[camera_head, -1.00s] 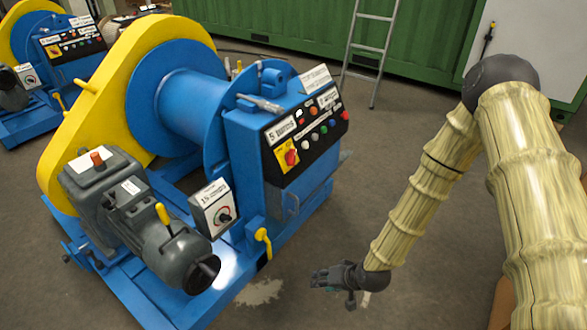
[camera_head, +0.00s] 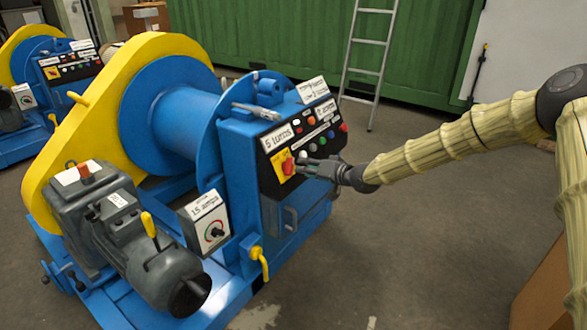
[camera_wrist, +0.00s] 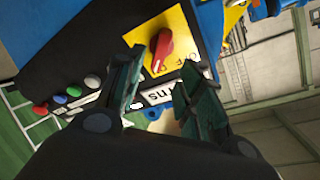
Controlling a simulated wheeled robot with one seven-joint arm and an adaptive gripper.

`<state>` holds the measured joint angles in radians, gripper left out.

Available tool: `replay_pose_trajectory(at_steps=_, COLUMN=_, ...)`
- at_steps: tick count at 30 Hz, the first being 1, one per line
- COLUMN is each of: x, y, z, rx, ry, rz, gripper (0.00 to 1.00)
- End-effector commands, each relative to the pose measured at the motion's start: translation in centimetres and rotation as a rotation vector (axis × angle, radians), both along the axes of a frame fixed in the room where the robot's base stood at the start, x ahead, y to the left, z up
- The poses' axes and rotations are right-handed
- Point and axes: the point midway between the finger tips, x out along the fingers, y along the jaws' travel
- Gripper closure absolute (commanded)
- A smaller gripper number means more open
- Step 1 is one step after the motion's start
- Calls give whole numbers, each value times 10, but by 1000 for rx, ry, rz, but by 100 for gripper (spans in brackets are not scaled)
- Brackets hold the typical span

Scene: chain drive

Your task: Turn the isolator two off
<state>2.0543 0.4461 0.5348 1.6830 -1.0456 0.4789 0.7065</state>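A red rotary isolator knob (camera_head: 287,166) sits on a yellow plate on the black panel of the near blue winch. In the wrist view the red knob (camera_wrist: 160,48) is on its yellow plate (camera_wrist: 185,32), whose lettering includes "OFF". My gripper (camera_head: 306,170) is just right of the knob in the head view. In the wrist view my gripper (camera_wrist: 160,70) is open, with its fingers apart and the knob just beyond the fingertips between them. I cannot tell whether they touch. A similar yellow isolator plate (camera_head: 52,73) is on the farther winch. I cannot read a number on either isolator.
Coloured buttons (camera_head: 325,134) sit right of the isolator. A labelled dial box (camera_head: 206,222) and a grey motor (camera_head: 130,235) stand in front of the winch. A ladder (camera_head: 368,60) leans on a green container (camera_head: 290,40).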

Motion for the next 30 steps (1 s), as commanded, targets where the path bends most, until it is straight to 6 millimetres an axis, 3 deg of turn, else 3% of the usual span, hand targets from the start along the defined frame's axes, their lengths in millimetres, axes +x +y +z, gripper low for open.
replay_pose_trajectory(at_steps=12, x=41, y=42, z=-20, rx=0, ry=1, rz=1, gripper=62)
replay_pose_trajectory(at_steps=27, x=50, y=50, z=-23, rx=-1, ry=1, rz=0, gripper=62)
replay_pose_trajectory(at_steps=30, x=50, y=49, z=-23, rx=-1, ry=1, rz=0, gripper=81)
